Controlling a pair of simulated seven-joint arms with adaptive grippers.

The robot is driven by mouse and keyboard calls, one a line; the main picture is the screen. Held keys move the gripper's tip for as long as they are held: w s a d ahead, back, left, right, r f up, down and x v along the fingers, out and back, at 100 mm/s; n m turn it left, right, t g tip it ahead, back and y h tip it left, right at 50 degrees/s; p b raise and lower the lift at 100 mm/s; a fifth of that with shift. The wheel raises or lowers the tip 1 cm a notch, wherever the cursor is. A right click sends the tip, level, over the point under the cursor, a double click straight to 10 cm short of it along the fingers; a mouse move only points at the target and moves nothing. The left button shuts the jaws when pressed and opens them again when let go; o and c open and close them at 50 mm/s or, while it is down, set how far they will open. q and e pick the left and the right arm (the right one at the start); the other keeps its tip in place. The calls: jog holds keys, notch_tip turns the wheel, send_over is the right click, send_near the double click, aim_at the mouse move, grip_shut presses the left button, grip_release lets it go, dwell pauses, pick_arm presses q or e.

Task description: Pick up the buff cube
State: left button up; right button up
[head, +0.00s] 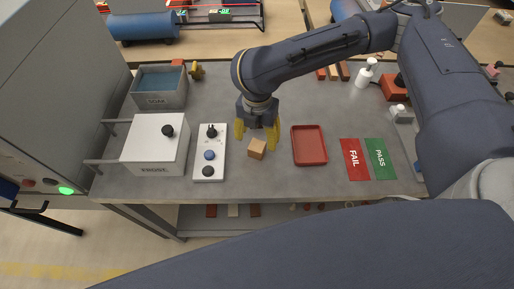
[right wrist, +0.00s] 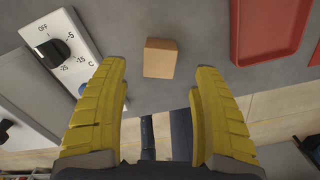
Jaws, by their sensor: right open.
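The buff cube (head: 257,148) sits on the grey bench between the control panel and the red tray. In the right wrist view the buff cube (right wrist: 160,58) lies ahead of the fingertips, roughly centred between them. My right gripper (head: 257,133) is open and empty, its yellow fingers pointing down just behind the cube in the head view. The two open fingers also show in the right wrist view (right wrist: 156,76), one on each side, apart from the cube. My left gripper is not in the head view.
A control panel with knobs (head: 209,152) and a white box (head: 155,143) stand left of the cube. A red tray (head: 309,146) is close on its right, then red FAIL (head: 355,160) and green PASS (head: 380,158) mats. The bench's front edge is near.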

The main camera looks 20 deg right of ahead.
aim_at(257, 145)
jog(key=shift+f, duration=2.5)
jog(key=shift+c, duration=0.5)
jog(key=c, duration=1.3)
